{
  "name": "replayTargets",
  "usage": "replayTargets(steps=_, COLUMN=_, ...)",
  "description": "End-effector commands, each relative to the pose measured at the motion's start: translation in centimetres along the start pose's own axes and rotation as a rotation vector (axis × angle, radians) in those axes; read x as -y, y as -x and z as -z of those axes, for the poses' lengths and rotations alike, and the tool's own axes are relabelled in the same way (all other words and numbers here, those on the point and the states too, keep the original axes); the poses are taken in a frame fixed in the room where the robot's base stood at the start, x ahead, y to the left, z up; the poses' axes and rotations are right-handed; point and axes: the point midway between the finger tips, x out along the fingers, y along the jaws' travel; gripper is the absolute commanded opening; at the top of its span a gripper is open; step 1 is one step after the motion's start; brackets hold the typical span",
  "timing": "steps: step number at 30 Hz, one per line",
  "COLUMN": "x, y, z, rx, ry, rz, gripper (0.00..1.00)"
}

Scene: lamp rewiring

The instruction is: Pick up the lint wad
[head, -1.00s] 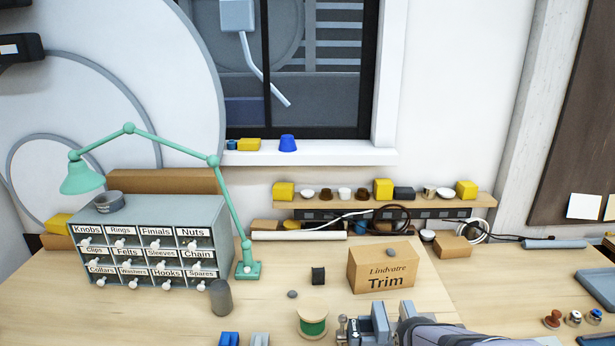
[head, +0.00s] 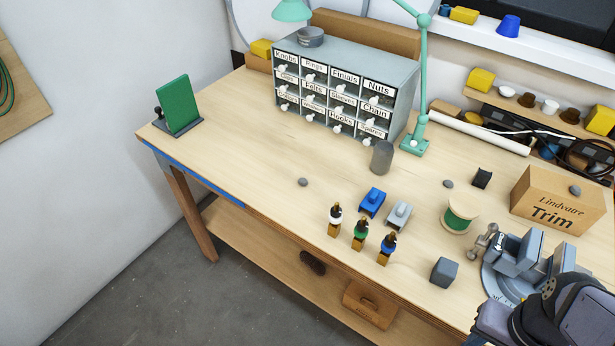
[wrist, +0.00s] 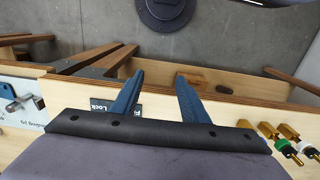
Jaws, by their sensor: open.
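Three small grey fuzzy-looking lumps could be lint wads. One lump (head: 303,182) lies alone on the left part of the bench top. Another lump (head: 448,184) lies beside the green spool, and a third (head: 575,190) sits on top of the Trim box. I cannot tell which one the task means. My gripper (wrist: 157,92) shows in the wrist view with two blue fingers apart and nothing between them, over the bench's front edge with floor beyond. No lump shows in the wrist view. In the head view my arm is at the lower right, and its fingertips cannot be made out.
A drawer cabinet (head: 345,75) and green lamp (head: 422,100) stand at the back. A dark grey cylinder (head: 382,157), blue block (head: 372,202), green spool (head: 459,215), Trim box (head: 555,205) and grey vise (head: 520,262) stand on the bench. The bench's left part is mostly clear.

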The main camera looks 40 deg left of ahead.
Motion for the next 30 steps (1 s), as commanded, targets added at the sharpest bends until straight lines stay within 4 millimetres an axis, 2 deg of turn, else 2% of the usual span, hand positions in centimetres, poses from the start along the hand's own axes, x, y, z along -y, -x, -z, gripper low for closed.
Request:
replayTargets(steps=8, x=0.0, y=4.2, z=0.1, rx=-0.006, ry=0.000, rz=0.000, gripper=0.41)
replayTargets(steps=14, x=1.9, y=4.7, z=3.1, rx=-0.022, ry=0.094, rz=0.032, gripper=0.41)
replayTargets(steps=20, x=4.8, y=5.4, z=7.0, rx=-0.055, ry=0.220, rz=0.076, gripper=0.41)
replayTargets(steps=23, x=7.0, y=5.7, z=9.4, rx=-0.077, ry=0.305, rz=0.105, gripper=0.41)
replayTargets(steps=26, x=10.2, y=6.1, z=12.4, rx=-0.108, ry=0.417, rz=0.142, gripper=0.41)
replayTargets(steps=29, x=14.7, y=6.2, z=15.8, rx=-0.148, ry=0.563, rz=0.192, gripper=0.41)
replayTargets(steps=30, x=16.8, y=6.2, z=17.1, rx=-0.168, ry=0.627, rz=0.214, gripper=0.41)
